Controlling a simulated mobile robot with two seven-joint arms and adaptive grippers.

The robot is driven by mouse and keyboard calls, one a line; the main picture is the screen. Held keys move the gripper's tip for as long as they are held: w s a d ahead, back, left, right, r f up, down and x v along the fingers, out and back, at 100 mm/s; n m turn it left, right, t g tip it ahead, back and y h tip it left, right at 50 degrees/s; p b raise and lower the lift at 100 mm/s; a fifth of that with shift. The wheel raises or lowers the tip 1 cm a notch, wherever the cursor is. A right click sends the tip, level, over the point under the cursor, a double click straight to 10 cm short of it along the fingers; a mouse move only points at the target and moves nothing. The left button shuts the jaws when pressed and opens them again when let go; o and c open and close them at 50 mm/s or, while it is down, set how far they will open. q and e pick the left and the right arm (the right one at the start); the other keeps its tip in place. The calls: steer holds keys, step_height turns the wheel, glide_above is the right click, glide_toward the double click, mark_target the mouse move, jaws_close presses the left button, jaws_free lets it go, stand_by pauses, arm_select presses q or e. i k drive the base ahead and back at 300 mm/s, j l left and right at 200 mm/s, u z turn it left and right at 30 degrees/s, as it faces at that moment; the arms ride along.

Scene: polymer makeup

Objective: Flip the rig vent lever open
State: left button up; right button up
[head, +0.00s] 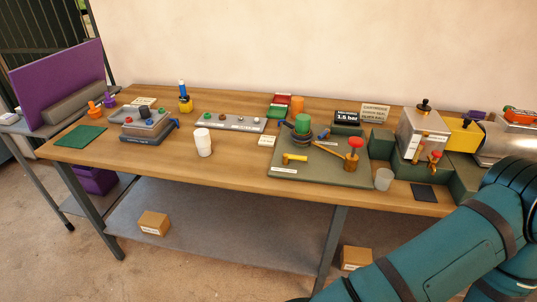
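The rig stands on a grey-green board (332,173) right of the table's middle. It has a dark round vessel with a green top (302,124). A short yellow lever (295,157) lies low at the front left of the vessel. A longer orange-yellow bar (328,150) slants between the vessel and a brass valve with a red knob (354,143). The labels are too small to read, so I cannot tell which part is the vent lever or whether it is open. One of my teal arms fills the lower right; neither gripper shows.
A white cup (202,142) and a grey tray with knobs (230,123) stand left of the rig. A grey cup (383,179) stands at its right. A "1.5 bar" display (347,118) is behind it. Metal equipment (420,135) crowds the right. The table's left front is mostly clear.

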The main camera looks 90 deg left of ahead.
mark_target(286, 157)
steer(key=u, duration=2.75)
